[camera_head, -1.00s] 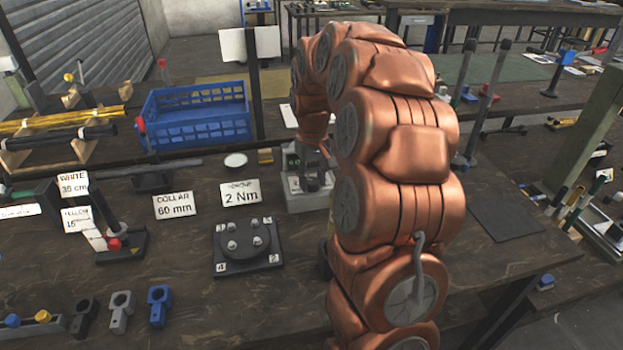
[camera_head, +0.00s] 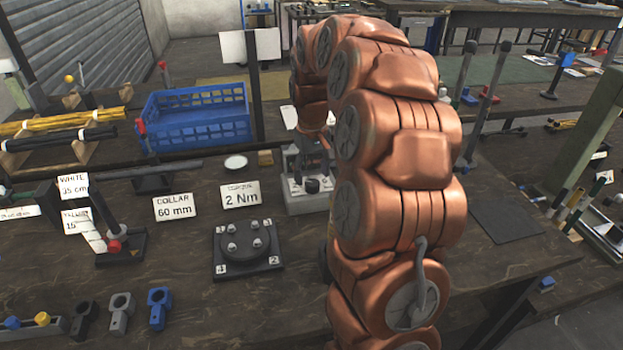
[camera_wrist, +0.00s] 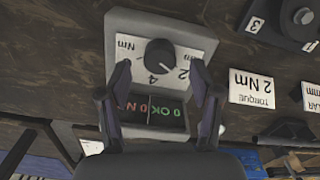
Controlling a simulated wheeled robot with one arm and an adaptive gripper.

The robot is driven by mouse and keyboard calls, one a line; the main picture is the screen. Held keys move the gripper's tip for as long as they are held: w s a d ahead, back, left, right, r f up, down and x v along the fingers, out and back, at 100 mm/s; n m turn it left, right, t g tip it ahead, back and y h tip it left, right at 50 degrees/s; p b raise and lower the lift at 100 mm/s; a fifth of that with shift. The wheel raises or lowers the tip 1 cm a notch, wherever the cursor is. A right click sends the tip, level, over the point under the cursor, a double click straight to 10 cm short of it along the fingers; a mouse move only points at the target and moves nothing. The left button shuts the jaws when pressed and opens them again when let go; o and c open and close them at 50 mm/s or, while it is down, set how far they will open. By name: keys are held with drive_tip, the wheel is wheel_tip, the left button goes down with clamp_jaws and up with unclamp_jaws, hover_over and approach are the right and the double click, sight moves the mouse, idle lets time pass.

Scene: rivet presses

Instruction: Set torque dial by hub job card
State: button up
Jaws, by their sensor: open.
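The torque dial is a black round knob (camera_wrist: 160,57) on a white scale plate of a grey box (camera_wrist: 150,20). It also shows in the head view as a knob (camera_head: 312,185) on the box (camera_head: 303,203). In the wrist view, upside down, the scale shows a 4, a 2 and Nm; the knob's exact setting is unclear.
The black hub fixture (camera_head: 246,248) with several bolts is front left of the box. A blue crate (camera_head: 195,118) is behind. My arm covers the table right of the box.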

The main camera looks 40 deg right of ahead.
sight(311, 183)
wheel_tip(311, 183, up, 9)
drive_tip(key=shift+r, duration=0.15)
idle(0.4)
idle(0.4)
drive_tip(key=s+a+r+n+p, duration=0.25)
drive_tip(key=s+a+p, duration=0.25)
drive_tip(key=s+a, duration=0.9)
drive_tip(key=s+a+f+g+p, duration=0.1)
drive_tip(key=s+a+p, duration=0.1)
drive_tip(key=s, duration=0.6)
drive_tip(key=s+a+f+p, duration=0.2)
drive_tip(key=s+a, duration=0.3)
drive_tip(key=s, duration=0.3)
drive_tip(key=shift+s+a+f+m+g, duration=0.2)
drive_tip(key=shift+s+f+m+g, duration=0.1)
drive_tip(key=shift+m+g, duration=0.15)
